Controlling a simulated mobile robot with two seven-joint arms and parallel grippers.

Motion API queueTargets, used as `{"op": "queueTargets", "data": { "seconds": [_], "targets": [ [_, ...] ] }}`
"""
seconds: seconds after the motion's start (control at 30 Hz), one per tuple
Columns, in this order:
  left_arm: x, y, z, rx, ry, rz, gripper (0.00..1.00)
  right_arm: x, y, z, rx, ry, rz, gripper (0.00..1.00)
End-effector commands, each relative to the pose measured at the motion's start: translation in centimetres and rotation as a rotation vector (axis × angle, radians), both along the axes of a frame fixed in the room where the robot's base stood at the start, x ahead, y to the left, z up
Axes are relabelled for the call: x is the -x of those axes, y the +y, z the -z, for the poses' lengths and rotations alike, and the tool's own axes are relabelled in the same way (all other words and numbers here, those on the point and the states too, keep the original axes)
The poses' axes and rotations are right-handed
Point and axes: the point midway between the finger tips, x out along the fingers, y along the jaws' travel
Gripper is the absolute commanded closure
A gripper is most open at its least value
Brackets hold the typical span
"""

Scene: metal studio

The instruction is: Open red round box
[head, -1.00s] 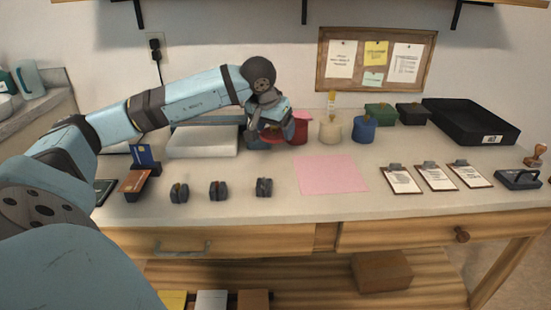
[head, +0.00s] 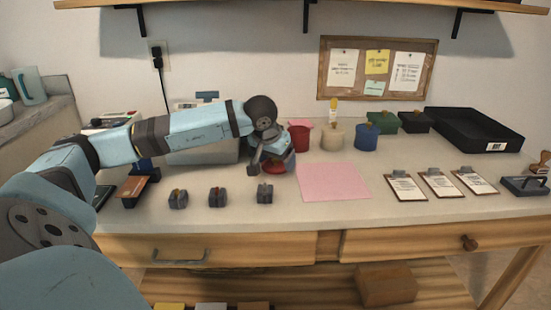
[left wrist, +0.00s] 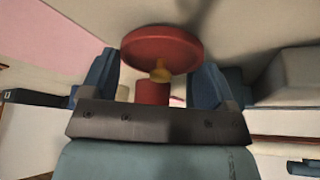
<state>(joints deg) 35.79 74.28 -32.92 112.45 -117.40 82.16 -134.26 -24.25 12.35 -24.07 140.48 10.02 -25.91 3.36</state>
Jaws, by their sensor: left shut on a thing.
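The red round box (head: 299,139) stands upright on the counter, its lid off. It also shows in the left wrist view (left wrist: 152,94), behind the lid's knob. My left gripper (head: 268,160) is shut on the red lid (head: 276,167), to the left of and nearer than the box. In the left wrist view the wide red lid (left wrist: 162,46) and its yellow knob (left wrist: 160,72) sit at my left gripper (left wrist: 158,70). The lid is low over the counter; I cannot tell whether it touches. My right gripper is out of view.
Right of the red box stand a cream pot (head: 332,137) and a blue pot (head: 365,135). A pink sheet (head: 333,182) lies right of the lid. Several small dark blocks, one here (head: 264,194), line the front. Clipboards (head: 406,188) lie at the right.

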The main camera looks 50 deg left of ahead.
Motion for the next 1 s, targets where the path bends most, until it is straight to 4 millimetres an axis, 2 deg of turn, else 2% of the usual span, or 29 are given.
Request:
{"op": "queueTargets", "data": {
  "seconds": [0.33,0.37,0.43,0.73,0.87,1.0],
  "targets": [
    [0.0,0.0,0.8,0.000,0.000,0.000,0.48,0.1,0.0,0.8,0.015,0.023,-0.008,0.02],
    [0.0,0.0,0.8,0.000,0.000,0.000,0.15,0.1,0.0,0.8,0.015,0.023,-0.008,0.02],
    [0.0,0.0,0.8,0.000,0.000,0.000,0.00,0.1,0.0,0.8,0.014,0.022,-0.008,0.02],
    [0.0,0.0,0.2,0.000,-0.001,0.000,0.00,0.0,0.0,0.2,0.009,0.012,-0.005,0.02],
    [0.3,-0.1,-1.6,-0.001,-0.004,0.001,0.00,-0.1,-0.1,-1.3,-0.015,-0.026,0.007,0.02],
    [1.5,-0.4,-4.5,-0.004,-0.003,0.001,0.00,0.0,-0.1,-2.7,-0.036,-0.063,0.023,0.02]
  ]
}}
